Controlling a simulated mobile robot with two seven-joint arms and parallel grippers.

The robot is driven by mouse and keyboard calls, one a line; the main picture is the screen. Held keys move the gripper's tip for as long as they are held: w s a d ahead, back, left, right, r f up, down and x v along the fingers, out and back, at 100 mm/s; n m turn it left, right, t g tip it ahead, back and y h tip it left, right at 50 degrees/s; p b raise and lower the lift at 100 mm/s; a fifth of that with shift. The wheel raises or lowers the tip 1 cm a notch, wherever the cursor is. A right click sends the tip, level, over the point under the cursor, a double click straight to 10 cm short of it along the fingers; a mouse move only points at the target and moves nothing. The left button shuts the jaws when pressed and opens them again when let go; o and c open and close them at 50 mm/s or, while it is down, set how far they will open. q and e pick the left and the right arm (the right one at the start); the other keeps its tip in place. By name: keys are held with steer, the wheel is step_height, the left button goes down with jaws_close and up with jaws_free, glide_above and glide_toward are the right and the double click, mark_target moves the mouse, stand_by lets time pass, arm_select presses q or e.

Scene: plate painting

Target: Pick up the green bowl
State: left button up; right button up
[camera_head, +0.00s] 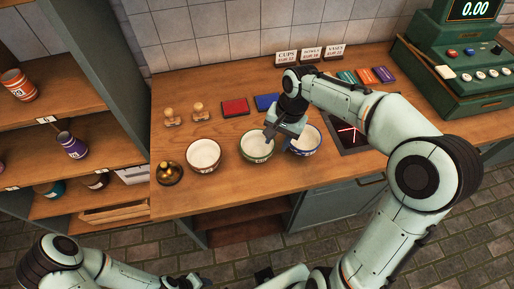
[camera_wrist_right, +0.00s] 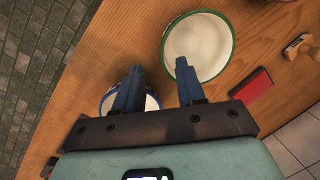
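The green bowl (camera_head: 257,146), white inside with a green rim, stands upright on the wooden counter between two other bowls. My right gripper (camera_head: 269,135) is above its right rim, fingers apart and empty. In the right wrist view the green bowl (camera_wrist_right: 205,48) lies ahead of my open right gripper (camera_wrist_right: 160,67). One fingertip overlaps the bowl's near rim, the other is outside it; I cannot tell whether they touch. My left arm shows at the lower left, but I cannot make out its gripper.
A blue-rimmed bowl (camera_head: 305,141) stands close on the right, partly behind my gripper. A red-rimmed bowl (camera_head: 203,156) is on the left. Red (camera_head: 235,107) and blue (camera_head: 266,101) pads, stamps (camera_head: 198,112) and a brass bell (camera_head: 169,173) are nearby. The counter's front edge is close.

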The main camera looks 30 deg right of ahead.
mark_target(273, 148)
steer(key=f, duration=0.2)
steer(key=w+f, duration=0.1)
steer(key=f, duration=0.1)
steer(key=a+f, duration=0.1)
steer(key=f, duration=0.1)
steer(key=shift+w+f, duration=0.15)
steer(key=shift+f, duration=0.15)
jaws_close()
